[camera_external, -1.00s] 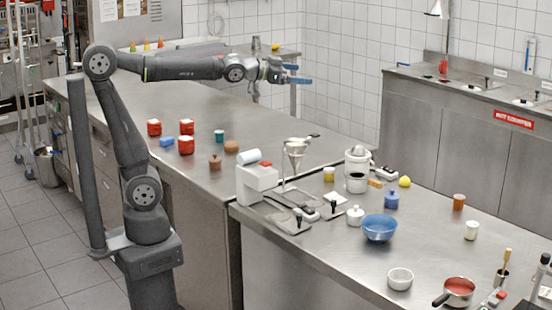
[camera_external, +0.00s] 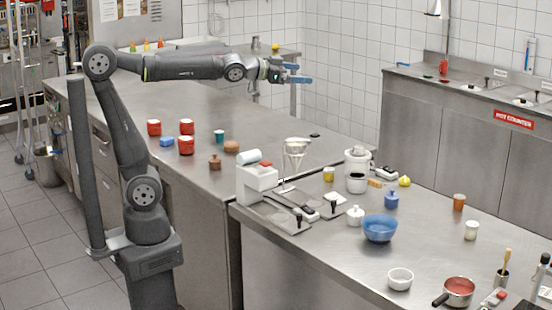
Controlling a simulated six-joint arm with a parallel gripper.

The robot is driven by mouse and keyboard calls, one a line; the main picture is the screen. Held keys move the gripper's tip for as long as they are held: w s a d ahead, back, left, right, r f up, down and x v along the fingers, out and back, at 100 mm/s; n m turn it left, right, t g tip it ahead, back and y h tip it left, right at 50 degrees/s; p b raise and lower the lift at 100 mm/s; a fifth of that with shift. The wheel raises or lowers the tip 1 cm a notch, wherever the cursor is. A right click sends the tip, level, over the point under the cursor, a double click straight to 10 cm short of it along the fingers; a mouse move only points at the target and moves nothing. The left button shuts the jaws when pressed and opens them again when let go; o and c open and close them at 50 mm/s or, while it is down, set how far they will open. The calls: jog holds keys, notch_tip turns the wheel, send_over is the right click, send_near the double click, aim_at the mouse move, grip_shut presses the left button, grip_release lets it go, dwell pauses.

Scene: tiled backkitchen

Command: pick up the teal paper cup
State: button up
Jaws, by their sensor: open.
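The teal paper cup (camera_external: 219,135) is a small cup on the left steel worktop, apparently upright. It stands behind a brown lidded pot and to the right of the red containers. My gripper (camera_external: 298,73), with blue fingers, is held high above the back of the worktop, up and to the right of the cup and well apart from it. The two fingers are spread, pointing to the right, with nothing between them.
A white dispenser (camera_external: 256,184) and a glass funnel (camera_external: 294,150) stand to the right. The worktop behind the cup is clear.

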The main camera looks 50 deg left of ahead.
jog(key=c, duration=0.6)
jog(key=shift+c, duration=0.2)
